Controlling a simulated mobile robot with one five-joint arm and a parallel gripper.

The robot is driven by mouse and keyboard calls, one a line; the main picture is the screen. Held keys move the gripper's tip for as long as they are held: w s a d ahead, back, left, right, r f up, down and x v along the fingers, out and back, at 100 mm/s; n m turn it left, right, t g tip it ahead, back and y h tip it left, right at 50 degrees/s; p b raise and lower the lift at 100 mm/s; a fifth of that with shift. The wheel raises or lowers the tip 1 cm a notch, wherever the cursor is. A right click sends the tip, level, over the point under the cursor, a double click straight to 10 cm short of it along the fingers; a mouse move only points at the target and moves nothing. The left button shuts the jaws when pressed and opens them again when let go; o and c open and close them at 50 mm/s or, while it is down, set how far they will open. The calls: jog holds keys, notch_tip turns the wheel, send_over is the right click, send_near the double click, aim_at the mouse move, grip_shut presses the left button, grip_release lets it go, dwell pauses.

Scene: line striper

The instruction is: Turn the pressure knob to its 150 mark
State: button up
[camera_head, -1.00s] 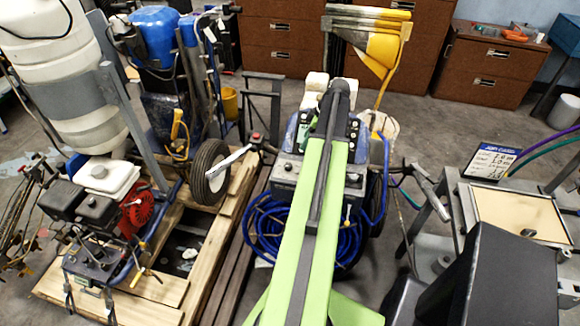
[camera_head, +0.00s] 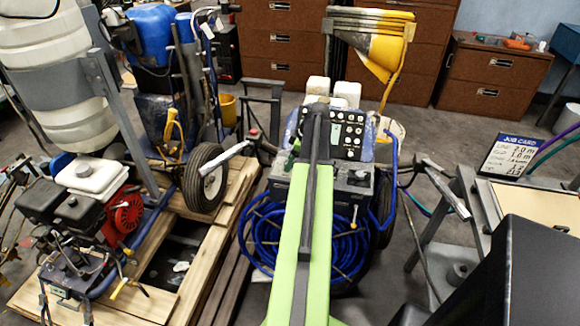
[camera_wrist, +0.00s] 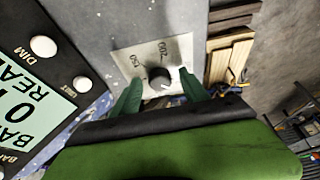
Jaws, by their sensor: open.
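The pressure knob (camera_wrist: 158,78) is a small dark round knob on a pale dial plate (camera_wrist: 146,60) in the wrist view. Marks that look like 200 and 150 show on the plate; I cannot read the knob's exact setting. My gripper (camera_wrist: 160,92) has its two green fingers apart, one on either side of the knob. The fingers appear close to the knob, but I cannot tell whether they touch it. In the head view my arm covers part of the striper's control panel (camera_head: 350,130), and the knob cannot be made out.
A display with buttons (camera_wrist: 22,112) is left of the dial in the wrist view. In the head view, a coiled blue hose (camera_head: 262,235) hangs on the striper. A job card (camera_head: 512,155) stands at the right. A wooden pallet (camera_head: 150,303) with machinery is at the left.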

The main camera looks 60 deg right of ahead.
grip_shut()
jog(key=shift+a, duration=0.6)
jog(key=shift+d, duration=0.45)
